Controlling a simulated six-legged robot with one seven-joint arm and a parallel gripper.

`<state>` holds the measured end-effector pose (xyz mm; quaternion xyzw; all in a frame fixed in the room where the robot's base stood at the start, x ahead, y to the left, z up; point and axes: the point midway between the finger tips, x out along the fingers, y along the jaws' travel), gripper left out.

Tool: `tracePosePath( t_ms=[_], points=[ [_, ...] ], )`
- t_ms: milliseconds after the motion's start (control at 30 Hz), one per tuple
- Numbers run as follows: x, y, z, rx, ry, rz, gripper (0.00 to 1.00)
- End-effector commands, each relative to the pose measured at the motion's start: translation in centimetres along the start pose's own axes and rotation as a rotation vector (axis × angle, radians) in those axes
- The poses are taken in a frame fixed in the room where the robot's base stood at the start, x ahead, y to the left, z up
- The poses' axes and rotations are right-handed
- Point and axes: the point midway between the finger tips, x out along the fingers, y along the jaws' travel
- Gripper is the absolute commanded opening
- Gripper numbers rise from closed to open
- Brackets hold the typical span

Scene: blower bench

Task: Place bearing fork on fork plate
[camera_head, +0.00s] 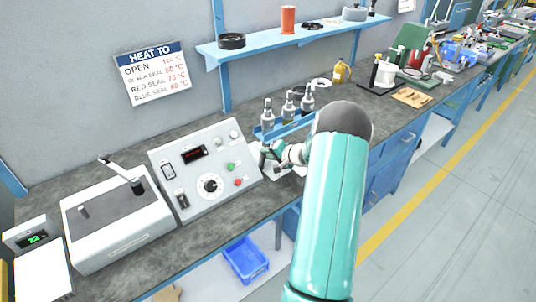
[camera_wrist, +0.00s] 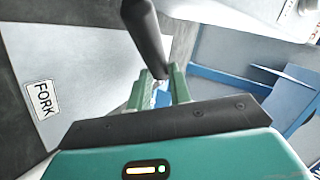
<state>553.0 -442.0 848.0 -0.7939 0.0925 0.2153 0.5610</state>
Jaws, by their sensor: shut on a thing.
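The bearing fork (camera_wrist: 148,38) shows in the wrist view as a dark rounded bar running from the top edge down between the fingers. My gripper (camera_wrist: 160,84) is shut on it with two green fingers. The fork plate (camera_wrist: 88,62) is the pale grey plate at the left of the wrist view, with a white FORK label (camera_wrist: 42,101). The bar's near end overlaps the plate's right edge in the picture; I cannot tell whether they touch. In the head view my gripper (camera_head: 268,152) is just right of the control box, and the fork is too small to make out.
The control box (camera_head: 205,168) with dial and buttons stands close left of my gripper. A blue rack (camera_head: 290,128) with several grey bottle-like parts stands behind it. A grey-white machine with a lever (camera_head: 118,218) is farther left. A blue shelf (camera_head: 285,38) hangs above.

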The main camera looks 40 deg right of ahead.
Motion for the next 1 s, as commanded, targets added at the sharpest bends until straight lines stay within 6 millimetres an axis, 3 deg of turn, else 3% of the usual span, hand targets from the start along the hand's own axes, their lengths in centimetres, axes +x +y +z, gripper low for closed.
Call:
tracePosePath(
  t_ms=[67,100,200,567,1000],
  points=[
    [0.1,0.1,0.1,0.0,0.0,-0.001,0.0],
    [0.1,0.1,0.1,0.0,0.0,0.0,0.28],
    [0.1,0.1,0.1,0.0,-0.001,0.0,0.42],
    [-0.9,-0.1,-0.1,-0.001,0.001,0.002,0.42],
    [-9.7,-0.1,-0.1,-0.001,0.002,0.002,0.42]
  ],
)
